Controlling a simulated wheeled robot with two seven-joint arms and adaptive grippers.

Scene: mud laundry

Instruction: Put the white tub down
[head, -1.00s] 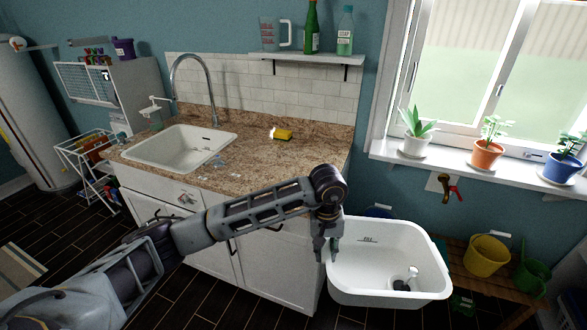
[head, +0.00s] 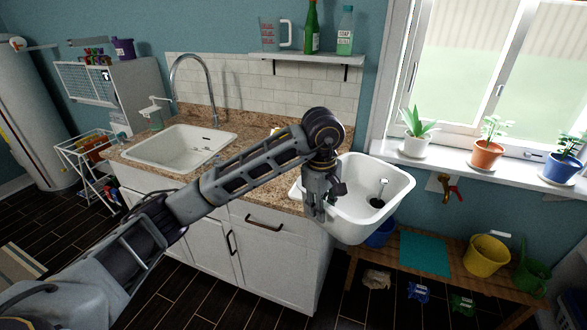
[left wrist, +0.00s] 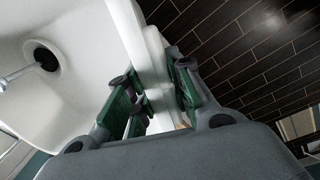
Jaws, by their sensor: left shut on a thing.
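The white tub (head: 370,215) is a deep basin held in the air, tilted, above the front of the wooden bench and beside the counter's right end. A dark round thing with a pale stick lies inside it. My left gripper (head: 318,208) is shut on the tub's left rim. In the left wrist view, the fingers (left wrist: 158,95) pinch the white rim, with the tub's inside (left wrist: 85,65) to the left and dark floor to the right. My right gripper is not in view.
The wooden bench (head: 455,262) bears a teal mat (head: 425,254), a blue bucket (head: 381,234), a yellow bucket (head: 487,255) and a green watering can (head: 531,276). The counter (head: 255,170) with a sink (head: 180,150) stands left.

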